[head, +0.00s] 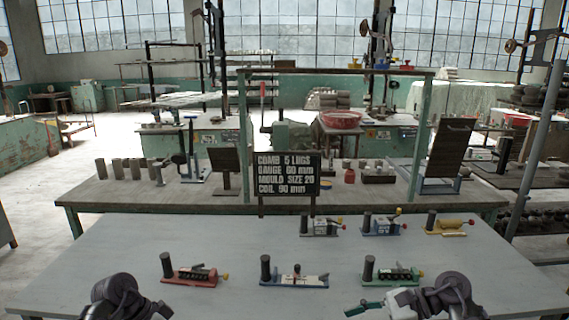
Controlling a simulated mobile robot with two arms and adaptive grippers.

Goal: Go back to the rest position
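My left arm (118,296) enters at the bottom left, over the near edge of the pale table (215,250). Its fingers do not show. My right arm (452,294) enters at the bottom right. A pale grey and green piece (366,308) shows at its left end, just in front of the table's green-based fixture (392,274). I cannot tell whether this piece is my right gripper's fingers or something held. No held object shows at the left arm.
A red-based fixture (194,273) and a white-blue one (294,278) stand in the front row. Grey (320,227), blue (382,226) and yellow (449,226) fixtures stand behind. A black sign (287,179) rises beyond. The table's left part is clear.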

